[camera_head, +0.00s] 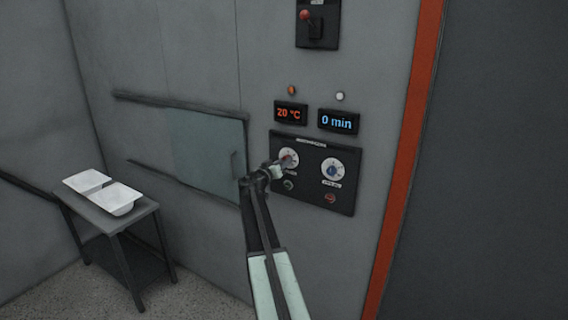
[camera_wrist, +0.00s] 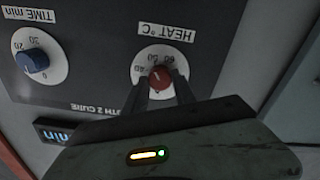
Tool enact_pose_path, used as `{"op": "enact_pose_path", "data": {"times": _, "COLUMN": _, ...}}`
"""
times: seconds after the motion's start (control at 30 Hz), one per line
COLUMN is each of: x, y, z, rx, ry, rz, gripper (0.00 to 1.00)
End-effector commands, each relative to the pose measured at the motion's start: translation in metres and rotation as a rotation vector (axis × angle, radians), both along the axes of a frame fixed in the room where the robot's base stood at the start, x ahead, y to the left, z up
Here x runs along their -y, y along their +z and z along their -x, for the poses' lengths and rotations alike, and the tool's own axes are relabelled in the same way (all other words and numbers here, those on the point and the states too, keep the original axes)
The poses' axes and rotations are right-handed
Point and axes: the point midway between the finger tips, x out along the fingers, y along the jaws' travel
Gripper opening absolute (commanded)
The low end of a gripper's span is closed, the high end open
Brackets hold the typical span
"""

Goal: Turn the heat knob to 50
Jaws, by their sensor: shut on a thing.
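The heat knob (camera_wrist: 160,78) is red and sits on a white dial marked HEAT °C. In the wrist view, which shows the panel upside down, my gripper (camera_wrist: 161,88) has its two fingers on either side of the knob, shut on it. In the head view my gripper (camera_head: 279,168) reaches the left dial (camera_head: 289,157) of the black control panel (camera_head: 310,190) and partly covers it. The orange display (camera_head: 290,114) above reads 20 °C.
The blue time knob (camera_head: 332,170) is right of the heat dial, under a blue display (camera_head: 339,121) reading 0 min. A red-topped lever (camera_head: 306,16) is higher up. A sliding door (camera_head: 205,150) is left of the panel. White shells (camera_head: 116,199) lie on a small table (camera_head: 138,212).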

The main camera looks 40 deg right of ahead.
Motion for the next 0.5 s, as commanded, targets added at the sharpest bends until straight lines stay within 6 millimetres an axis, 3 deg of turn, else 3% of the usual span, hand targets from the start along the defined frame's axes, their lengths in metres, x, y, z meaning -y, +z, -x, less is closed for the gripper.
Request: {"op": "enact_pose_path", "data": {"times": 0.5, "x": -0.0006, "y": -0.0014, "z": 0.0009, "rx": 0.083, "ry": -0.001, "rz": -0.024, "gripper": 0.0}}
